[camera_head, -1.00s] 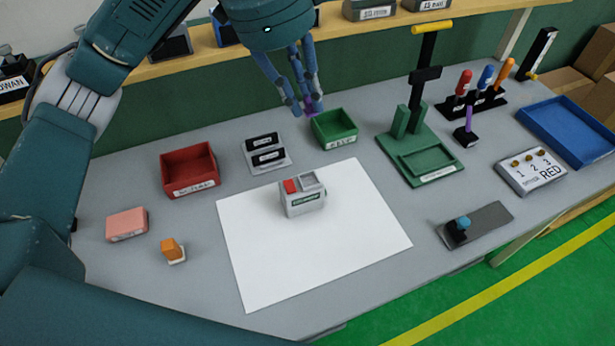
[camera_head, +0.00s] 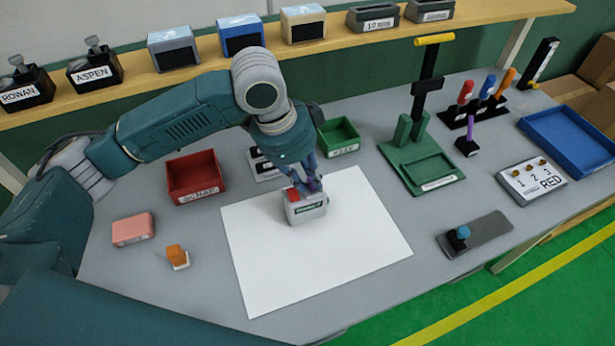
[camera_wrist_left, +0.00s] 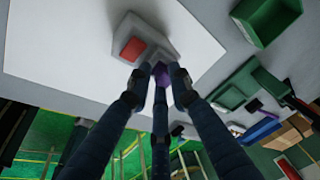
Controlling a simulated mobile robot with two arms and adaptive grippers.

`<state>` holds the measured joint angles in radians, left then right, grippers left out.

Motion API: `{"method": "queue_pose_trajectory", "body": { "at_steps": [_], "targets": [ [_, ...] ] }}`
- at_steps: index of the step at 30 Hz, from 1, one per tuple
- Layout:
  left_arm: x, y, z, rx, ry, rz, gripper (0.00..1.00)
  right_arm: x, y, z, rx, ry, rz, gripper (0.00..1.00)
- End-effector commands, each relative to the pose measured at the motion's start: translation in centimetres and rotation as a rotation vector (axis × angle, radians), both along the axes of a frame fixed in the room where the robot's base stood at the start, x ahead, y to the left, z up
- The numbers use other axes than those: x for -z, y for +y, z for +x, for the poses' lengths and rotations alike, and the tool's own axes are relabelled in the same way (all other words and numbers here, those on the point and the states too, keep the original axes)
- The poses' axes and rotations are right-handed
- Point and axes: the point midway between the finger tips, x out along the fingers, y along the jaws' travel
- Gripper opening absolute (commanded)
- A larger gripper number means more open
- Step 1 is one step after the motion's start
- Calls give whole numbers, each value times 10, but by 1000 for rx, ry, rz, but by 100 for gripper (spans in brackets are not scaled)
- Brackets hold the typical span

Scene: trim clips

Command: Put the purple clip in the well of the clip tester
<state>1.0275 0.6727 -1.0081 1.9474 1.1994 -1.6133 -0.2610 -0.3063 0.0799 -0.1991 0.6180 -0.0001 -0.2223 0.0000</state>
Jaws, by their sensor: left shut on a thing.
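The clip tester (camera_head: 306,213) is a small grey box with a red block on its top left, standing on the white sheet; it also shows in the left wrist view (camera_wrist_left: 150,30). My left gripper (camera_head: 308,188) is over the right part of the tester's top, pointing down. It is shut on the purple clip (camera_wrist_left: 161,75), which shows between the fingertips (camera_wrist_left: 160,80) at the tester's edge. The fingers hide the well, so I cannot tell whether the clip touches it. My right gripper is not in view.
A red bin (camera_head: 194,178) and a green bin (camera_head: 338,138) stand behind the white sheet (camera_head: 345,250). A green press (camera_head: 422,165) stands to the right. A pink block (camera_head: 133,229) and an orange piece (camera_head: 177,256) lie at left. The sheet's front is clear.

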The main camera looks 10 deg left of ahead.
Motion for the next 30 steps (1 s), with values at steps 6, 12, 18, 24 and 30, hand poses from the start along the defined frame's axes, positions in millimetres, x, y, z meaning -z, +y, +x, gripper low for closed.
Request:
{"method": "queue_pose_trajectory", "body": {
  "at_steps": [6, 12, 18, 24, 30],
  "targets": [
    [10, 0, 0, 0, -1, 0, 9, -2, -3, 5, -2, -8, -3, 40],
    [12, 0, 0, -1, 0, 1, 9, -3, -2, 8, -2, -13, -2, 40],
    [18, 1, 0, -1, 2, 2, 27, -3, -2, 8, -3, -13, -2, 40],
    [18, 0, -1, -1, 2, 2, 38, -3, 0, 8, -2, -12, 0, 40],
    [16, 0, 0, -1, 0, 1, 38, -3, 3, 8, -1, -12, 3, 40]
  ]
}}
